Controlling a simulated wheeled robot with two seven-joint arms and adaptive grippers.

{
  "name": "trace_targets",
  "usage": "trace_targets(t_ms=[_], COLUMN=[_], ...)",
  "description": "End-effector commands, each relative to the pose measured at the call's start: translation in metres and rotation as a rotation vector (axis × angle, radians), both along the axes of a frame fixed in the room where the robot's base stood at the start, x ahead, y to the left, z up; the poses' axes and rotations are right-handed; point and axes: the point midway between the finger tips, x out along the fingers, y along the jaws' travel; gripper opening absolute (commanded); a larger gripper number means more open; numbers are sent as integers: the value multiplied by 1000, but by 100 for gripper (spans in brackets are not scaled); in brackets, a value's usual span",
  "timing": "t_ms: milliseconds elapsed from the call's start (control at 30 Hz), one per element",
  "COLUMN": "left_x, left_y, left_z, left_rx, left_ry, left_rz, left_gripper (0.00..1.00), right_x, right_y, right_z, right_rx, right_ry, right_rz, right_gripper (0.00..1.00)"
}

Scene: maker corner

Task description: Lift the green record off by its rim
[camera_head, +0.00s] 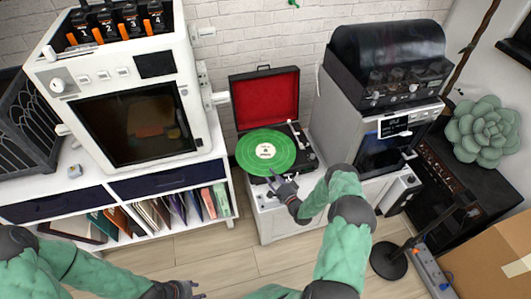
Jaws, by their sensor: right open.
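The green record (249,146) with a pale centre label lies flat on an open suitcase record player (307,157) with a red-lined lid (265,100). The player stands on a low white cabinet. My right gripper (275,181) is at the near edge of the record, with its jaws open. I cannot tell whether its fingertips touch the rim. My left gripper (190,290) is low at the bottom edge of the view, away from the record, and its jaws are too small to judge.
The tonearm (294,133) is at the record's right side. A white 3D printer (120,85) stands on a shelf unit with records (170,208) at the left. Another machine with a dark hood (388,60) stands at the right. Open wooden floor lies in front.

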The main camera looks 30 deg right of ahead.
Motion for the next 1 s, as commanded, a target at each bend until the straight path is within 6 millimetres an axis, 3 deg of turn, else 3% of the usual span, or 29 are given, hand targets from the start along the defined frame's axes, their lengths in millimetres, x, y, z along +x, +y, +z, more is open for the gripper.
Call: trace_targets(t_ms=[200,467,600,633,1000], left_x=[0,0,0,0,0], left_y=[0,0,0,0,0], left_z=[-12,-12,-12,-12,-12], left_rx=[0,0,0,0,0], left_ry=[0,0,0,0,0], left_rz=[0,0,0,0,0], left_gripper=[40,40,40,40,40], right_x=[30,35,35,35,35], right_y=[-1,-1,-1,-1,-1], right_z=[-3,-1,-1,-1,0], right_rx=[-1,1,0,0,0], right_ry=[-2,0,0,0,-1], right_rz=[1,0,0,0,-1], right_gripper=[41,41,4,0,0])
